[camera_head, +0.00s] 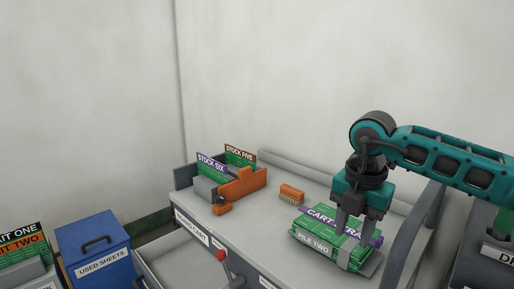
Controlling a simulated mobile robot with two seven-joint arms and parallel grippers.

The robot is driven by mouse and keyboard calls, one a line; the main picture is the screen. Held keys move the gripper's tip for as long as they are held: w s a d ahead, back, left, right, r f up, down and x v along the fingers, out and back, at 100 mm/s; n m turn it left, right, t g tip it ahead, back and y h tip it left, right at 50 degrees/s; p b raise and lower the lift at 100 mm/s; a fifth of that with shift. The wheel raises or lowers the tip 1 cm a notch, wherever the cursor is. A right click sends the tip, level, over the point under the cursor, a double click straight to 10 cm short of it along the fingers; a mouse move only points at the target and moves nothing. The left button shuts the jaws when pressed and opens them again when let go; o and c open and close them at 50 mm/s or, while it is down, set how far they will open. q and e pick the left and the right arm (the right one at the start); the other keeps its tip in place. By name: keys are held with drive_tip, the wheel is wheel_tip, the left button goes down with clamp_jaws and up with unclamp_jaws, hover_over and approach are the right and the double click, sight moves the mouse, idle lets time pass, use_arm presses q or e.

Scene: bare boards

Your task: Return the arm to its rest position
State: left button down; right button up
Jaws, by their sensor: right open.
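My right arm (432,158), teal and dark grey, comes in from the right. Its right gripper (349,232) points down over a stack of green boards labelled "PILE TWO" (311,246) on the grey bench top. The gripper is open, with its fingers at or just above the stack; I cannot tell if they touch it. A purple-edged "CART" label (318,213) at the stack's back is partly hidden behind the fingers. My left gripper is not in view.
An orange and grey holder (241,187) with "STOCK SIX" (211,166) and "STOCK FIVE" (240,155) signs stands further left. A blue "USED SHEETS" bin (95,250) is at lower left. A grey rail (413,235) rises right of the stack.

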drive_tip(key=s+a+f+n+g+y, duration=0.2)
drive_tip(key=s+a+f+y, duration=0.15)
drive_tip(key=a, duration=0.35)
drive_tip(key=s+a+f+n+g+y, duration=0.1)
drive_tip(key=s+a+f+n+y, duration=0.2)
drive_tip(key=a, duration=0.5)
drive_tip(key=s+a+r+m+y, duration=0.45)
drive_tip(key=a+y, duration=0.45)
drive_tip(key=y, duration=0.4)
drive_tip(key=w+d+f+m+t+h, duration=0.2)
drive_tip(key=d+f+m+t+h, duration=0.4)
drive_tip(key=m+t, duration=0.4)
drive_tip(key=w+d+f+m+t+h, duration=0.3)
drive_tip(key=d+f+m+t+h, duration=0.15)
drive_tip(key=d+m+t, duration=0.4)
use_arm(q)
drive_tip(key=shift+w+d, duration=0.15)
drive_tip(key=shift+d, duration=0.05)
use_arm(e)
drive_tip(key=s+d+f+m+g+h, duration=0.2)
drive_tip(key=s+f, duration=0.4)
drive_tip(key=f, duration=0.3)
drive_tip(key=s+d+f+m+g+h, duration=0.3)
drive_tip(key=s+d+f+m+h, duration=0.1)
drive_tip(key=s+d+f, duration=0.3)
wheel_tip(320, 180, down, 2)
drive_tip(key=shift+s+d+f+m+h, duration=0.15)
drive_tip(key=shift+d+m+h, duration=0.1)
drive_tip(key=shift+m+h, duration=0.2)
